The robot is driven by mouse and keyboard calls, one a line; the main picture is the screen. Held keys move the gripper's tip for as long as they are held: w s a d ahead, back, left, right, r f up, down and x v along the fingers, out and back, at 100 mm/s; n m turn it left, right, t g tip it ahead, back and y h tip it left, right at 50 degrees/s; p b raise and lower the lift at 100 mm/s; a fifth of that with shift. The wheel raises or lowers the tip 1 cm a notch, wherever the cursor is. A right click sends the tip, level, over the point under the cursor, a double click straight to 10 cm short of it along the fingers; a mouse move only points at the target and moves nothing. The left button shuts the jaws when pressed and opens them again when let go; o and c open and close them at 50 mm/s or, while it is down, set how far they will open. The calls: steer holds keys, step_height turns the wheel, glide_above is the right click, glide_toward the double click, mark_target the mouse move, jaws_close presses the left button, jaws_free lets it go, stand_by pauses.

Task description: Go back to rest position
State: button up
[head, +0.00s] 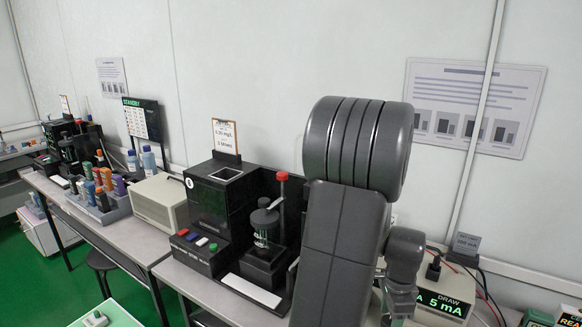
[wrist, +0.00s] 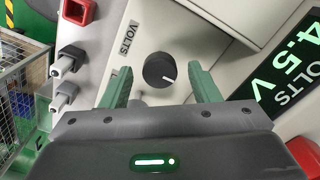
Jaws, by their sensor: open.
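My gripper (wrist: 160,69) is open, with its two green fingers spread in the wrist view. A black round knob (wrist: 157,72) marked VOLTS shows between the fingers, with a visible gap on each side of it. The knob sits on a pale instrument panel (wrist: 205,38), and its white pointer line faces right. A display (wrist: 287,80) on the right reads 4.5 V in green. In the head view my grey arm stands upright right of centre and hides part of the bench. The fingers are mostly hidden there, low behind the arm.
The bench carries a black tester (head: 218,200), a stirrer-like stand (head: 264,254) with a red-topped post, and a beige box (head: 158,200). A display (head: 445,303) reading 5 mA stands right of my arm. Grey plugs (wrist: 66,62) and a red socket (wrist: 78,11) are left of the knob.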

steer(key=n, duration=0.5)
steer(key=shift+n, duration=1.9)
